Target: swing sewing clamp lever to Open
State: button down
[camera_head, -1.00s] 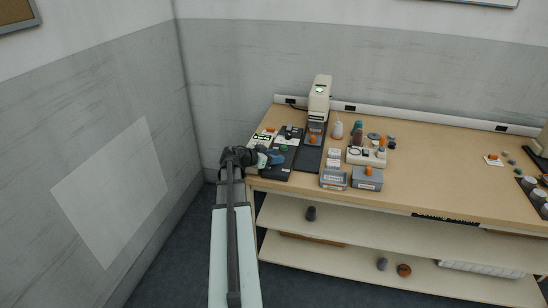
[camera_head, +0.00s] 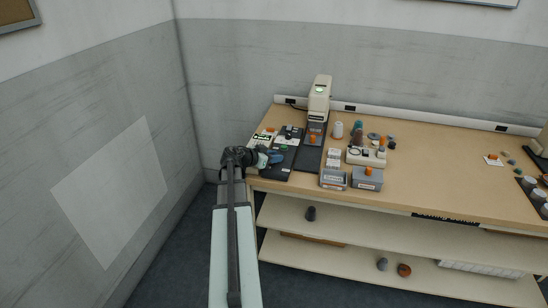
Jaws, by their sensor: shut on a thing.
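The sewing machine (camera_head: 319,98) stands upright at the back left of the bench. A dark control plate (camera_head: 292,165) lies in front of it, with small knobs and labels. My gripper (camera_head: 276,156) is low over the left part of this plate, at the bench's front left corner. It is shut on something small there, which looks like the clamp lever. The lever itself is mostly hidden by my gripper and wrist, and its angle and the Open mark are too small to read.
The bench middle (camera_head: 435,165) is clear. The grey wall (camera_head: 130,150) is on the left.

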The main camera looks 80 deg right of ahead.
jog(key=shift+s+a, duration=0.1)
jog(key=shift+a, duration=0.05)
jog(key=n+t, duration=0.1)
jog(key=n+h, duration=0.1)
jog(key=s+t, duration=0.1)
jog(key=shift+a+n+t+h, duration=0.25)
jog(key=shift+n+t+h, duration=0.05)
jog(key=shift+n+h, duration=0.1)
jog(key=shift+s+d+n+t+h, duration=0.1)
jog(key=shift+s+n+t+h, duration=0.15)
jog(key=shift+n+t, duration=0.8)
jog(key=shift+s+d+n+t+h, duration=0.1)
jog(key=shift+s+n+t+h, duration=0.15)
jog(key=shift+n+t, duration=0.75)
jog(key=shift+s+n+t, duration=0.1)
jog(key=shift+n+t, duration=0.25)
jog(key=shift+t, duration=0.4)
jog(key=c, duration=1)
grip_release()
jog(key=shift+r, duration=0.15)
jog(key=shift+r, duration=4.85)
